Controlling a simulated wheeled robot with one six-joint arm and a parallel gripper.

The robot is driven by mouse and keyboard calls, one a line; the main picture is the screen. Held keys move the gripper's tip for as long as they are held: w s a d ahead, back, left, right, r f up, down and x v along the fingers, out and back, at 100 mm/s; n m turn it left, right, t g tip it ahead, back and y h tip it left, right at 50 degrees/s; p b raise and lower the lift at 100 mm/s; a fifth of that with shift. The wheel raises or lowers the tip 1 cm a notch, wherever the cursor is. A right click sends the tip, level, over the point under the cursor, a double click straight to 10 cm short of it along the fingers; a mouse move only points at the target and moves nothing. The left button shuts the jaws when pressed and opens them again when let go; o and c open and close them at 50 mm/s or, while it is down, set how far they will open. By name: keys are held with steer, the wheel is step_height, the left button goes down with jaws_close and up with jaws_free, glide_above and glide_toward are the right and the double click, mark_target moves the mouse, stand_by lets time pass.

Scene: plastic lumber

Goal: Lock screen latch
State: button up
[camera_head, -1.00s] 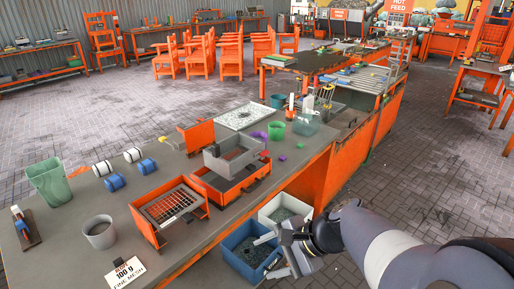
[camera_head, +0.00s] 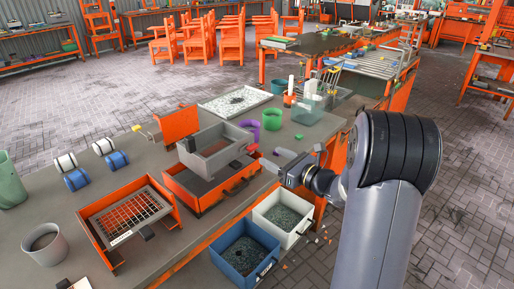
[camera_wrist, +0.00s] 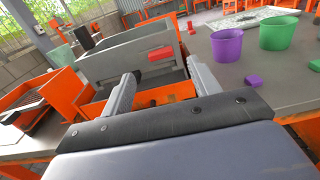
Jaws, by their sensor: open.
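A grey box-shaped screen tray (camera_head: 205,137) sits on an orange box frame (camera_head: 196,198) on the bench. In the wrist view the grey tray (camera_wrist: 105,62) is straight ahead, with a red block (camera_wrist: 160,54) on its near side that may be the latch. The frames do not settle this. My gripper (camera_head: 270,160) is open and empty, in front of the tray's right end; in the wrist view its two fingers (camera_wrist: 163,85) stand apart below the red block, apparently not touching it. Part of the orange frame is hidden behind the gripper.
An orange mesh frame (camera_head: 94,226) lies to the left. White (camera_head: 294,231) and blue (camera_head: 221,261) bins of dark granules hang at the bench front. Purple (camera_head: 251,126) and green (camera_head: 272,119) cups stand behind the gripper.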

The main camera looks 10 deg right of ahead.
mark_target(255, 148)
steer(key=x, duration=0.7)
steer(key=shift+w+a+p, duration=0.1)
steer(key=shift+p, duration=0.3)
steer(key=shift+c, duration=0.5)
steer(key=shift+f, duration=0.1)
steer(key=c, duration=0.9)
